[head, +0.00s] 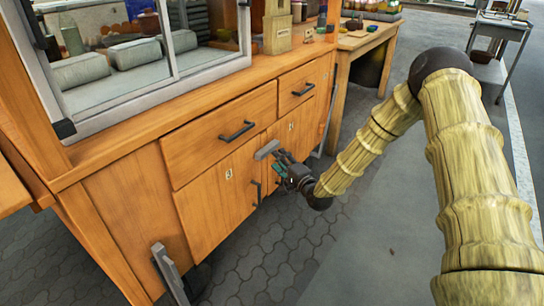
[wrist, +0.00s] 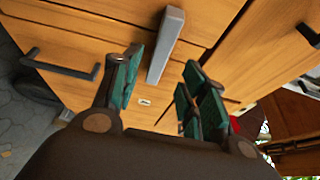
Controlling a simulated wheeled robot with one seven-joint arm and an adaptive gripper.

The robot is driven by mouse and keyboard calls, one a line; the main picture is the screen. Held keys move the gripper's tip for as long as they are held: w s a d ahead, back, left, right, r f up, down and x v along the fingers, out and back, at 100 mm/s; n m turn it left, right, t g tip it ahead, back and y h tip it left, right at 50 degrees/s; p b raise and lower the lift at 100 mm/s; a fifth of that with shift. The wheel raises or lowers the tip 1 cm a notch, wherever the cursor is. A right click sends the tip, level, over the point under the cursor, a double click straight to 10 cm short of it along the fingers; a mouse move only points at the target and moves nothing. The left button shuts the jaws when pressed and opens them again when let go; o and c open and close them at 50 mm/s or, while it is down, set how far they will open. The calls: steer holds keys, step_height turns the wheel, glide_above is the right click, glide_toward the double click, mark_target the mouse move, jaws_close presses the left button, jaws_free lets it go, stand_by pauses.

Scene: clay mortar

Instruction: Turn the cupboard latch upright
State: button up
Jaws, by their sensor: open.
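The cupboard latch (head: 267,149) is a grey bar on the wooden cupboard front, below the drawers and near the meeting edge of the doors. In the head view it lies sideways, its right end a little higher in the picture. In the wrist view the latch (wrist: 166,46) runs between and beyond the fingertips. My gripper (head: 280,163) is open, just below and right of the latch in the head view. In the wrist view my gripper (wrist: 163,66) has green-padded fingers on either side of the bar, with visible gaps. I cannot tell whether either finger touches it.
A dark drawer handle (head: 237,131) is left of the latch and another drawer handle (head: 304,89) is above right. A dark door handle (head: 257,192) is below. A glass cabinet (head: 150,55) stands on top. The paved floor (head: 290,250) before the cupboard is clear.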

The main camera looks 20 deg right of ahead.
mark_target(270, 152)
steer(key=shift+b+x, duration=0.65)
steer(key=shift+x, duration=2.35)
steer(key=shift+c, duration=0.2)
steer(key=shift+f, duration=0.1)
jaws_close()
